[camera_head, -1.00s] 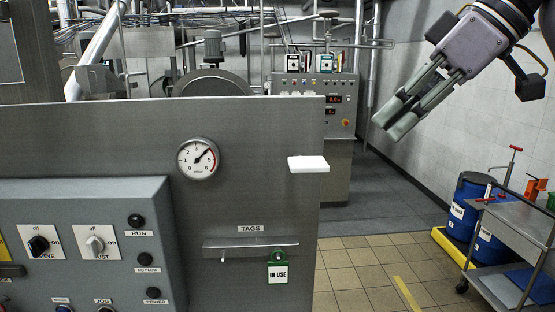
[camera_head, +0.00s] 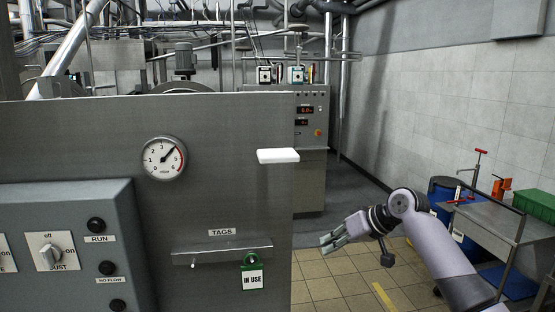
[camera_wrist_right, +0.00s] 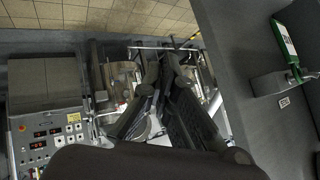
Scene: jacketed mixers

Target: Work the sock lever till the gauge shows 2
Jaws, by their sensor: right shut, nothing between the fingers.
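The round gauge (camera_head: 164,158) sits on the grey steel panel; its needle points up and right, near 4. A white lever-like bar (camera_head: 278,156) sticks out at the panel's right edge, and I see no label on it. My right gripper (camera_head: 327,241) is shut and empty, low and to the right of the bar, apart from it and the panel in the head view. In the right wrist view its dark fingers (camera_wrist_right: 163,68) are together with nothing held. My left gripper is not in view.
A TAGS rail (camera_head: 222,251) with a green IN USE tag (camera_head: 252,275) projects from the panel, left of my right gripper. A control box (camera_head: 65,215) with knobs stands at left. A metal cart (camera_head: 490,222) and blue drums are at right. Tiled floor lies between.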

